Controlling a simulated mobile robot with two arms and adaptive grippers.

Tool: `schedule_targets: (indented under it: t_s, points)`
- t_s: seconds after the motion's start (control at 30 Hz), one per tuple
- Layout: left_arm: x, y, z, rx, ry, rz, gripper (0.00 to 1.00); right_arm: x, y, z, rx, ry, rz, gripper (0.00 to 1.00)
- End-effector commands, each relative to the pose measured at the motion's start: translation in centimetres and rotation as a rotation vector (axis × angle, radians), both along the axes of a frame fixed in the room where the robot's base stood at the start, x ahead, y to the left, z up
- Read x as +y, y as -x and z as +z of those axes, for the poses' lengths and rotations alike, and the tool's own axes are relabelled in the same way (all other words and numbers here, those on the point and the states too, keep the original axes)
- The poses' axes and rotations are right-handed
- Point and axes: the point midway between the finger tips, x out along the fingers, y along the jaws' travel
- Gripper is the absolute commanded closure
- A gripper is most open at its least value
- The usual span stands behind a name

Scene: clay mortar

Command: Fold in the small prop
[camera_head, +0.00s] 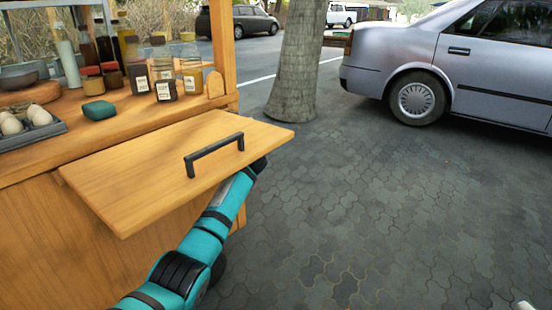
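A wooden flap (150,165) with a black bar handle (214,154) sticks out from the front of the wooden stall, roughly level and a little below the counter top. My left arm comes in from the bottom left and reaches up to the flap's right end. The dark end of my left gripper (259,165) shows just at the flap's edge, and the rest is hidden under the board. I cannot tell if its fingers are open or shut. No small prop is visible; the underside of the flap is hidden.
The counter (130,117) holds several jars, bottles, a green block (98,110) and an egg tray (30,128). A tree trunk (298,60) and a silver car (460,60) stand beyond. The paving (380,220) to the right is clear.

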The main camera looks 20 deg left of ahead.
Motion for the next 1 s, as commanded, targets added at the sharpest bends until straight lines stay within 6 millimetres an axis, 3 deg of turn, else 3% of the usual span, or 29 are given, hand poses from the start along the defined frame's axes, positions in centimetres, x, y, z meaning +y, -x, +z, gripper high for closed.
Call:
schedule_targets:
  t_s: [0.03,0.37,1.0]
  points:
    - [0.8,0.2,-0.4,0.008,0.002,0.015,1.0,0.0,0.0,0.0,0.0,0.0,0.0,1.0]
    - [0.5,1.0,-0.5,0.007,0.001,0.018,1.0,0.0,0.0,0.0,0.0,0.0,-0.001,1.0]
    - [-5.3,10.2,0.0,-0.001,-0.003,-0.001,1.0,0.0,0.0,0.0,0.001,0.0,0.0,1.0]
